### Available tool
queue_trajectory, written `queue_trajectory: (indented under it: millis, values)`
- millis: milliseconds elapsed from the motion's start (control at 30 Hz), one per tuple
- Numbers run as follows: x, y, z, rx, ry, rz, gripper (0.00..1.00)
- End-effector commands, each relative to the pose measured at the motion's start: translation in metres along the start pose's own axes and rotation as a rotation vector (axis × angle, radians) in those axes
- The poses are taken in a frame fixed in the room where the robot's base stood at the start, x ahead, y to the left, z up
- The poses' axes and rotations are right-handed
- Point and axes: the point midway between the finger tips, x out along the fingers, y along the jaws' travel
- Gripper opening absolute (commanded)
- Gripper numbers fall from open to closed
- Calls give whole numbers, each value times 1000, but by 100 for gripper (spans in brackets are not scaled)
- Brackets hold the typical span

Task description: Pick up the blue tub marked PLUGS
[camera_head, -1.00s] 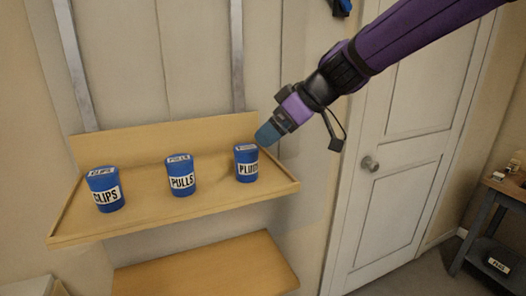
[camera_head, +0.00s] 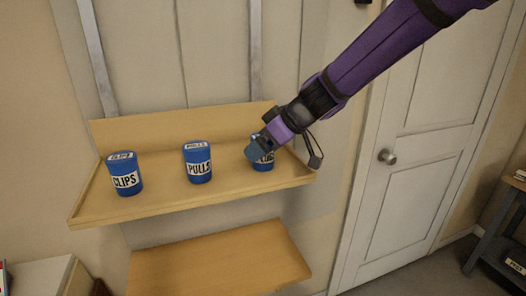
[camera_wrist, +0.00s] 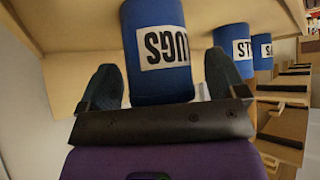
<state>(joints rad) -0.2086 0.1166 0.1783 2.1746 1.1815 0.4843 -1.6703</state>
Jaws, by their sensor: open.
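The blue tub marked PLUGS (camera_head: 264,166) stands at the right end of the upper wooden shelf (camera_head: 160,200). My gripper (camera_head: 260,150) is over it in the head view and hides its top and part of its label. In the wrist view the tub (camera_wrist: 158,75) appears upside down, its label partly readable as UGS. The open fingers of my gripper (camera_wrist: 160,82) stand on either side of it, with visible gaps. I cannot tell whether either finger touches it.
The shelf has a raised back board (camera_head: 180,127). A lower shelf (camera_head: 220,262) is bare where seen. A white door (camera_head: 425,130) is at right.

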Motion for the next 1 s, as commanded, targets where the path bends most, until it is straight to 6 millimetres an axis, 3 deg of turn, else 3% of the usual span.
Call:
queue_trajectory:
  millis: [267, 533, 833, 1000]
  values:
    - [4, 0, 0, 0, -1, 1, 90]
    - [3, 0, 0, 0, -1, 1, 35]
    - [1, 0, -2, 0, 1, 1, 35]
    - [-14, 0, -18, -3, 3, 4, 35]
